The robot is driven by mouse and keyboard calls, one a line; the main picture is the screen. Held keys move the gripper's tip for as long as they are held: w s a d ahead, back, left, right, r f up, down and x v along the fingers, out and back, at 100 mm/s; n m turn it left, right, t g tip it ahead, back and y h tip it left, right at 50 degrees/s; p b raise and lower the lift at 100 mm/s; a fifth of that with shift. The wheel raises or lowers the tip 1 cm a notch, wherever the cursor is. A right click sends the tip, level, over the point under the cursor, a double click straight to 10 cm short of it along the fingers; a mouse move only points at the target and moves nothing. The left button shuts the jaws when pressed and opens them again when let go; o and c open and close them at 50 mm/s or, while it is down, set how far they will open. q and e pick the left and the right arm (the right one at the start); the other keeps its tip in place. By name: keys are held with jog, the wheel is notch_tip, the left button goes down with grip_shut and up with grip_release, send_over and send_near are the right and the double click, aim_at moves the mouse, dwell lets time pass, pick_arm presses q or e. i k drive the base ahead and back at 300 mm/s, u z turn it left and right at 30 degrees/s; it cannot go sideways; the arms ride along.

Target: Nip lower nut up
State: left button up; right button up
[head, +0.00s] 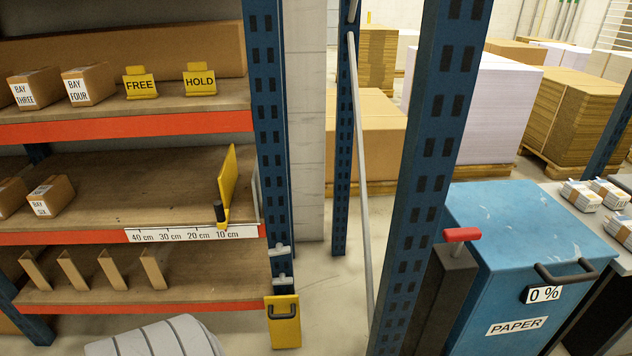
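Two small pale grey fittings, which look like nuts or bolts, stick out from the blue rack upright between the shelves and the aisle. The upper nut (279,251) sits just below the middle shelf's level. The lower nut (279,281) sits under it, just above a yellow plate with a dark handle (284,326). The fittings are too small to tell how tight they are. Neither of my grippers is in view, and nothing is seen touching either nut.
Shelves (130,126) with orange edges fill the left, bearing small boxes and yellow signs. A yellow upright plate (228,186) stands on the middle shelf. A second blue upright (425,150) and a blue paper bin (530,235) stand right. Floor shows between the uprights.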

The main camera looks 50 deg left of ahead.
aim_at(282, 279)
jog(key=u, duration=0.45)
jog(key=i, duration=0.9)
jog(key=u, duration=0.75)
